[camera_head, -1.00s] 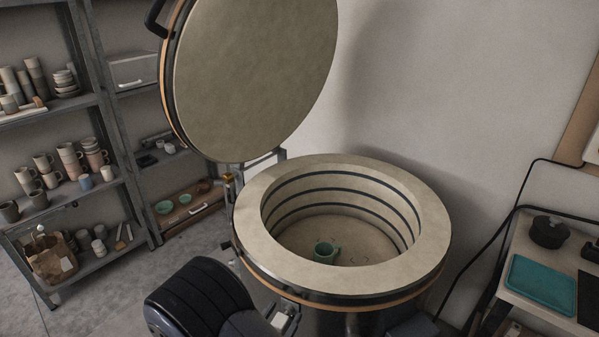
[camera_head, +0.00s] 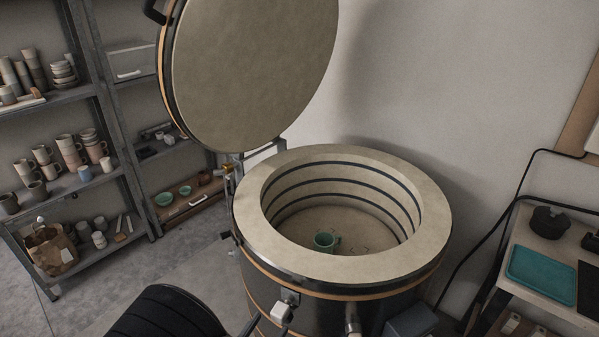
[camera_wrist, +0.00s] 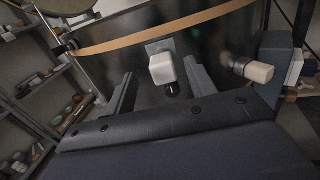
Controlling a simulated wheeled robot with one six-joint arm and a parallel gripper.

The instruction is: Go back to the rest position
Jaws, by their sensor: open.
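My gripper shows in the wrist view (camera_wrist: 160,88), its two fingers apart with nothing held between them. Beyond the fingers is the outer wall of the kiln (camera_wrist: 130,60), with a pale block-shaped fitting (camera_wrist: 161,69) on it. In the head view the kiln (camera_head: 435,225) stands open, its round lid (camera_head: 255,70) raised.
Metal shelves (camera_head: 110,90) with several cups and bowls stand on the left. A side table on the right holds a teal tray (camera_head: 541,275) and a dark lidded pot (camera_head: 549,222). Grey floor (camera_head: 190,262) is clear between shelves and kiln.

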